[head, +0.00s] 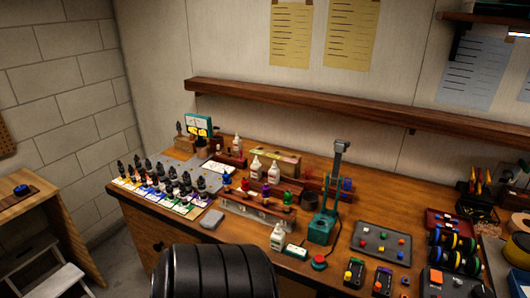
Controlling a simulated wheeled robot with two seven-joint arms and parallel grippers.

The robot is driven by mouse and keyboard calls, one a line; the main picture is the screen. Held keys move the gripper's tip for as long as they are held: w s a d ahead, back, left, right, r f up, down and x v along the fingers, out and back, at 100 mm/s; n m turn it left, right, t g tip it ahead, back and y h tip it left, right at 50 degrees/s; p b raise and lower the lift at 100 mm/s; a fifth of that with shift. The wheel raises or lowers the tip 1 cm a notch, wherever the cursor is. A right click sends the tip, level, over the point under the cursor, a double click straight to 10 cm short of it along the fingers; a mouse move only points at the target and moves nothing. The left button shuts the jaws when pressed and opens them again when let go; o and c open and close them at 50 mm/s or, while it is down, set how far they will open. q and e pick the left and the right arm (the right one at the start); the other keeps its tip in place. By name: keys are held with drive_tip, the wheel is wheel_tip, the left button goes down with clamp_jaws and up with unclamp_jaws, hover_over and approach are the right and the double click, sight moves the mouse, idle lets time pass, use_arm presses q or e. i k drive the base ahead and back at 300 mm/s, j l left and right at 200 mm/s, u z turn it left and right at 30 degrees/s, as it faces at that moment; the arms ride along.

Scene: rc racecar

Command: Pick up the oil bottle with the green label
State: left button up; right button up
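Several small dark bottles with black tops (160,176) stand in rows on a grey stand at the left end of the wooden workbench. Coloured cards (158,196) in yellow, blue, orange, purple and green tones lie along the front of the stand. The bottles are too small for me to tell which one has a green label. Several white bottles also stand on the bench, one near its front edge (277,237) and others farther back (256,166). Neither of my grippers is in view.
A rack with coloured knobs (258,208) stands right of the bottles. A teal press-like stand (322,226) rises mid-bench. A dark tray (381,241) and wheels (457,248) are at the right. A wooden shelf (300,101) runs above. A grey block (212,220) lies near the front.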

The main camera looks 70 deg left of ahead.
sight(277, 238)
drive_tip(key=u, duration=2.2)
drive_tip(key=i+l, duration=0.45)
drive_tip(key=l, duration=0.2)
